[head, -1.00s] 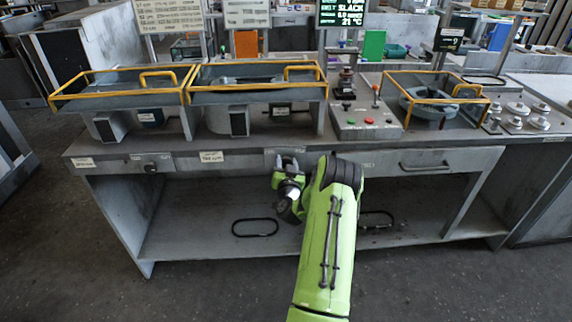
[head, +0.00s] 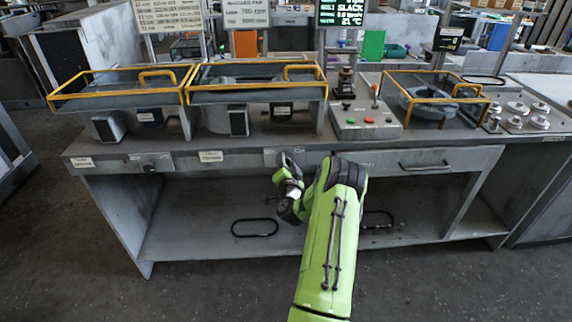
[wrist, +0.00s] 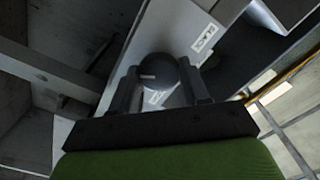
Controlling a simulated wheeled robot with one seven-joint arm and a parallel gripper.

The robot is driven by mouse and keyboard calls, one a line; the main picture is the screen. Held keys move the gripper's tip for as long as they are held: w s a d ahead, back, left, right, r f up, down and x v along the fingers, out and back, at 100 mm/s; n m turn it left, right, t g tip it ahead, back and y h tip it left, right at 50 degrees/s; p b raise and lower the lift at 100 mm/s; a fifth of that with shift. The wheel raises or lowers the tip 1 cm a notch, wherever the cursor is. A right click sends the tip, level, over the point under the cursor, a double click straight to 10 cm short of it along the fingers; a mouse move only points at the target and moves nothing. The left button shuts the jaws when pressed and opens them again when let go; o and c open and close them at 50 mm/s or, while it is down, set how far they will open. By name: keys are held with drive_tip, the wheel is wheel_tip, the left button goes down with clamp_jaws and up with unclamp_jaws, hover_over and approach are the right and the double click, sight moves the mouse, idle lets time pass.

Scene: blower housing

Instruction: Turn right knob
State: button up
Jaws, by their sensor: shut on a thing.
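The right knob (wrist: 160,68) is a dark round knob with a short pale mark, on the grey front panel of the bench. In the wrist view it sits between the two fingers of my gripper (wrist: 158,80), which is shut on it. In the head view my gripper (head: 287,160) is at the bench's front panel, and it hides the right knob there. The left knob (head: 150,168) is small and dark and shows on its own light plate further left.
The grey bench (head: 415,195) has an open lower shelf holding a black loop (head: 254,228). Yellow-railed housings (head: 120,82) and a control box with buttons (head: 367,122) stand on top. A drawer handle (head: 425,167) lies to the right. The floor in front is clear.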

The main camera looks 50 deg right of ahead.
drive_tip(key=shift+f+m, duration=0.1)
drive_tip(key=shift+m, duration=0.4)
drive_tip(key=o, duration=1.1)
drive_tip(key=shift+c, duration=0.2)
